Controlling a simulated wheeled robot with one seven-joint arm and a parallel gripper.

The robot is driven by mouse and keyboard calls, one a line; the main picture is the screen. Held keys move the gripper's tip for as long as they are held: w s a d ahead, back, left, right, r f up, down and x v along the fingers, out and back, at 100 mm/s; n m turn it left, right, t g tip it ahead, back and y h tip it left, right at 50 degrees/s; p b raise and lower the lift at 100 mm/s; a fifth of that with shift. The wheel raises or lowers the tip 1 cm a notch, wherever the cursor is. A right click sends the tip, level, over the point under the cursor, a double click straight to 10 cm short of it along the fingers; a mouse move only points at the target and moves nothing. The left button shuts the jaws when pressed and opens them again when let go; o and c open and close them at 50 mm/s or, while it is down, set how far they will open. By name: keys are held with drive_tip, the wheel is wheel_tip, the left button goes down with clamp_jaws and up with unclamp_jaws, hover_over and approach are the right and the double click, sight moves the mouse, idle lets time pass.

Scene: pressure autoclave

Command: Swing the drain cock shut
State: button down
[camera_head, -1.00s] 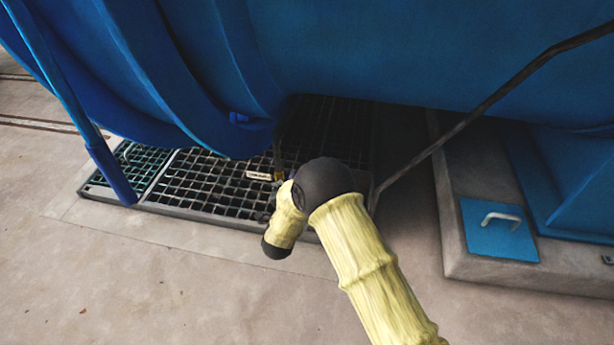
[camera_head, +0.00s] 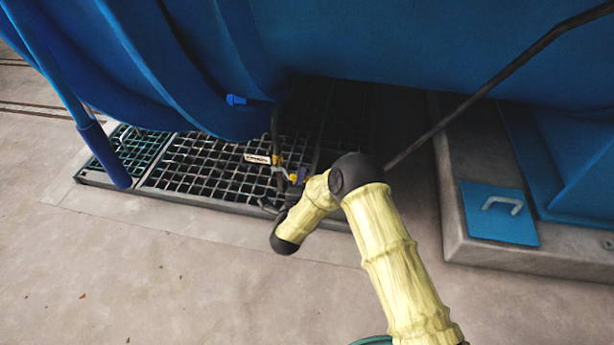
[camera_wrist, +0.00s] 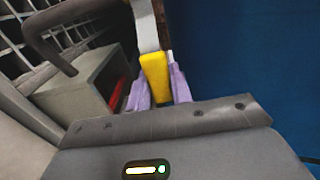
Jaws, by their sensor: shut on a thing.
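The drain cock hangs on a dark pipe (camera_head: 276,125) under the blue vessel, above the floor grating. In the wrist view, the cock's lever has a grey metal shank (camera_wrist: 146,28) and a yellow grip (camera_wrist: 155,72). My gripper (camera_wrist: 158,90) is shut on the yellow grip, with a lilac finger on each side. In the head view, the gripper is small and partly hidden by my arm.
The blue vessel (camera_head: 400,55) overhangs the grating (camera_head: 195,178). A blue post (camera_head: 105,155) stands at the left. A concrete plinth (camera_head: 455,215) with a blue plate (camera_head: 500,215) and handle stands at the right. A dark rod (camera_head: 480,95) slants across the right. The front floor is open.

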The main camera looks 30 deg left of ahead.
drive_tip(key=shift+s+f, duration=0.2)
drive_tip(key=shift+f, duration=0.05)
drive_tip(key=c, duration=1.3)
unclamp_jaws()
drive_tip(key=shift+o, duration=0.3)
drive_tip(key=shift+r, duration=0.1)
drive_tip(key=p+v, duration=0.8)
drive_tip(key=v, duration=0.9)
drive_tip(key=shift+s+p, duration=0.2)
drive_tip(key=shift+p, duration=0.1)
drive_tip(key=shift+w, duration=0.1)
